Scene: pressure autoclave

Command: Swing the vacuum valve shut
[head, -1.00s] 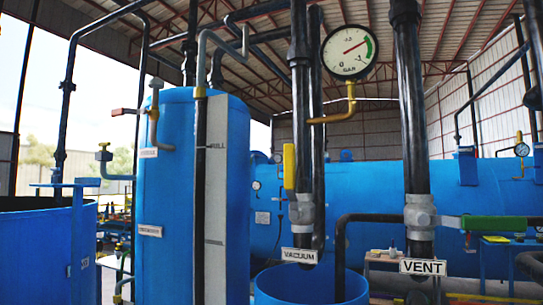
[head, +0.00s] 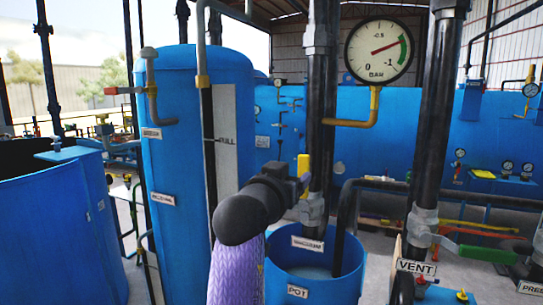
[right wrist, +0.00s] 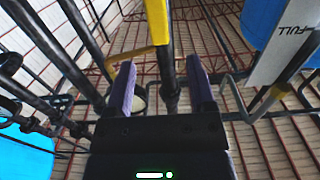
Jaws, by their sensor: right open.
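The vacuum valve (head: 312,208) is a grey body on a dark vertical pipe, above a white VACUUM label (head: 308,243). Its yellow lever (head: 303,167) stands upright, along the pipe. My right gripper (head: 301,184) reaches up beside the lever's lower part in the head view; my dark wrist hides some of it. In the right wrist view the gripper (right wrist: 160,72) is open, with purple fingers apart and nothing held. The yellow lever (right wrist: 158,22) shows in line with the gap between them; I cannot tell whether they touch it. My left gripper is out of view.
A round gauge (head: 380,51) on a yellow pipe hangs to the right, its red needle between -0.5 and -1. The VENT valve's green handle (head: 487,254) points right. A blue pot (head: 290,285) stands below, and a tall blue tank (head: 180,215) to the left.

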